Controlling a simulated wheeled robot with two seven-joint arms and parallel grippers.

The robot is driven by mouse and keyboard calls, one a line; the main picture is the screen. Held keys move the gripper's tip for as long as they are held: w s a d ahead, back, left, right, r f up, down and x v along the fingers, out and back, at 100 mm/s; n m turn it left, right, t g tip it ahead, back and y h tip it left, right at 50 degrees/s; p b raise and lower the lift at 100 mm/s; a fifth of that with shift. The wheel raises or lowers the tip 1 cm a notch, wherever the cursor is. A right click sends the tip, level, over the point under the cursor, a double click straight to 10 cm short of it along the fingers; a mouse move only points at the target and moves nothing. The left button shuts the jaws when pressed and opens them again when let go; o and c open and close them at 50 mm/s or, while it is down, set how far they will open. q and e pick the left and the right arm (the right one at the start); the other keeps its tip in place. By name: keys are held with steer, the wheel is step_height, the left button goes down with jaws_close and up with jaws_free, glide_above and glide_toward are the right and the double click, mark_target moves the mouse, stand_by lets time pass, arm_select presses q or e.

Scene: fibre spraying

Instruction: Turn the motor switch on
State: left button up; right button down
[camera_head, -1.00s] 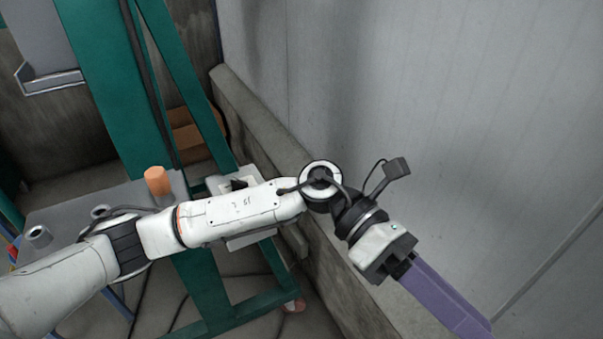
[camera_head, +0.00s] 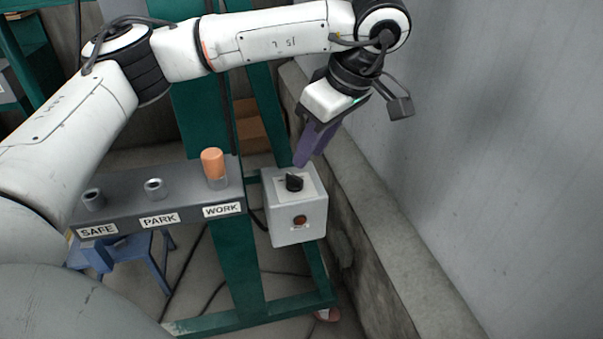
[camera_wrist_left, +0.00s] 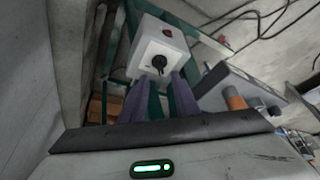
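The motor switch is a black rotary knob (camera_head: 294,182) on the white top plate of a grey box (camera_head: 312,225). The knob also shows in the wrist view (camera_wrist_left: 160,63), just beyond the fingertips. My left gripper (camera_head: 303,160) has purple fingers and points down at the box from above and behind the knob. In the wrist view the left gripper (camera_wrist_left: 160,80) has its two fingers apart with an empty gap between them, roughly lined up with the knob. Contact with the knob cannot be told. My right gripper is out of view.
A red button (camera_head: 300,221) sits on the box's front. To the left is a grey shelf (camera_head: 135,203) labelled SAFE, PARK and WORK, with an orange-topped plug (camera_head: 213,165) at WORK. A grey wall (camera_head: 480,150) and low ledge (camera_head: 385,235) bound the right side.

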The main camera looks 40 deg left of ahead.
mark_target(297, 178)
arm_select(q)
steer(key=b+x, duration=0.1)
steer(key=x, duration=0.6)
steer(key=shift+a+f, duration=0.1)
steer(key=shift+f, duration=0.25)
jaws_close()
